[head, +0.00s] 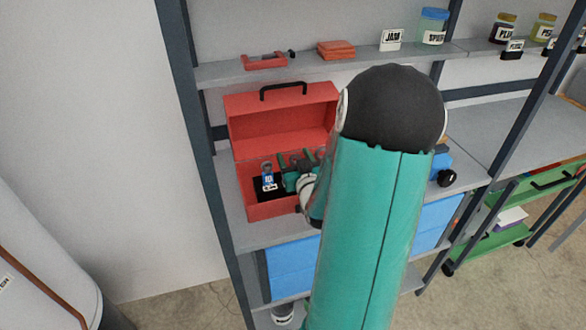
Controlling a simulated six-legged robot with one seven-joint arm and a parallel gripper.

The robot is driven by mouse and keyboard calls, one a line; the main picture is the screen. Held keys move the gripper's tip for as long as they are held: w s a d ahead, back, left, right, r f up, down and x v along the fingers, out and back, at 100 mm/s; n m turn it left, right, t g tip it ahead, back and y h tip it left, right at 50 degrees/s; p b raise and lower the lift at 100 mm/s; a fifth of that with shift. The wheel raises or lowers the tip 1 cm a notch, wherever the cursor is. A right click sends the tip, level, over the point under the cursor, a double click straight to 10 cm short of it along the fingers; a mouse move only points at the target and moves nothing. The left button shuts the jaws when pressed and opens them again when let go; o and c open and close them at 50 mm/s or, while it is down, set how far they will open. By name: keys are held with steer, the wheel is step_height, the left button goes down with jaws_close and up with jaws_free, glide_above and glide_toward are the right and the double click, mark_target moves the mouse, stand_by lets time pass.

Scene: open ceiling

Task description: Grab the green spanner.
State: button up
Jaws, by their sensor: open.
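An open red toolbox (262,206) stands on the shelf left of my arm, its lid raised at the back. Some green shows around the jaws, but I cannot tell the green spanner from the green parts of my own gripper. My arm hides the right end of the toolbox, and whether anything lies between the jaws is too small to tell.
Blue bins (292,268) sit below the toolbox. A dark upright post (192,110) stands close on the left. A green cart (492,222) stands at right.

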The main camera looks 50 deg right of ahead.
steer(key=shift+s+r, duration=0.1)
steer(key=shift+s, duration=0.1)
steer(key=shift+w, duration=0.15)
steer(key=c, duration=1.1)
